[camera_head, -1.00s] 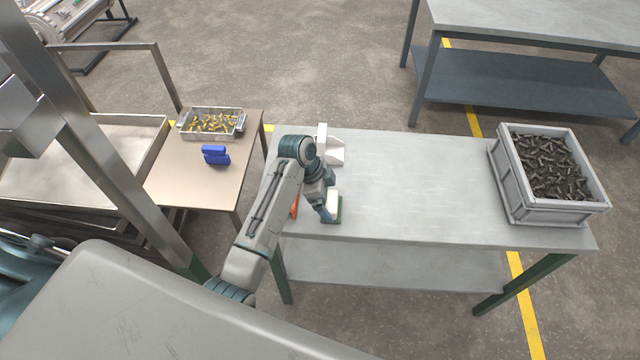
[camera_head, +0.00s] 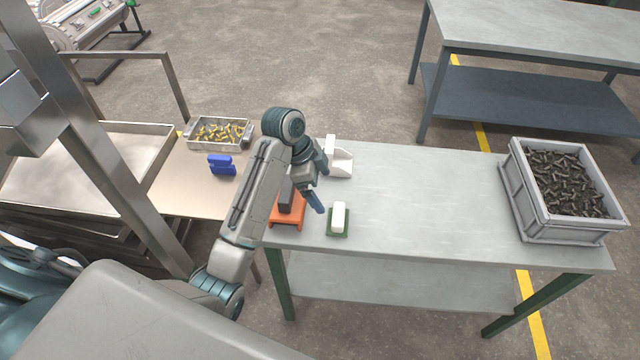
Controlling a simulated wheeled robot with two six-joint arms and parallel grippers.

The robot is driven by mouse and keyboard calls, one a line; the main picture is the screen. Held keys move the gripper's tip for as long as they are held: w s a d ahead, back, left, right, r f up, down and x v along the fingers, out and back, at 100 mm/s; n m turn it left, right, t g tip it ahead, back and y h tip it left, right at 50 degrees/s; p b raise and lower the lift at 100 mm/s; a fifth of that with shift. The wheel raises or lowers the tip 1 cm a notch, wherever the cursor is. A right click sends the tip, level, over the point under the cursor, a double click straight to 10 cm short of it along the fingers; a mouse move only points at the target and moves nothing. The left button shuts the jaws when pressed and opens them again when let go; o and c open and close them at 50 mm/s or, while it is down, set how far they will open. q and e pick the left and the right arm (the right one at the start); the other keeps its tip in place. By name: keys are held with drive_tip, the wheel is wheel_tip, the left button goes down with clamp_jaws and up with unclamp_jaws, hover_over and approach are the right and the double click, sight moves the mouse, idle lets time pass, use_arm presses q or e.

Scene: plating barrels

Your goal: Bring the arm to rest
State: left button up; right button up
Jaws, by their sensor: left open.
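My left arm reaches in from the lower left, and its gripper (camera_head: 321,190) hangs above the left end of the grey table (camera_head: 420,195). The gripper is open with nothing visible between its fingers. A white scoop (camera_head: 340,160) lies behind the gripper. My right gripper is out of view.
A grey crate (camera_head: 515,205) full of dark bolts stands at the table's right end. The table's middle is clear. On a beige table (camera_head: 185,185) at left are a metal tray of yellow parts (camera_head: 191,133) and a blue object (camera_head: 221,164). A metal post stands at left.

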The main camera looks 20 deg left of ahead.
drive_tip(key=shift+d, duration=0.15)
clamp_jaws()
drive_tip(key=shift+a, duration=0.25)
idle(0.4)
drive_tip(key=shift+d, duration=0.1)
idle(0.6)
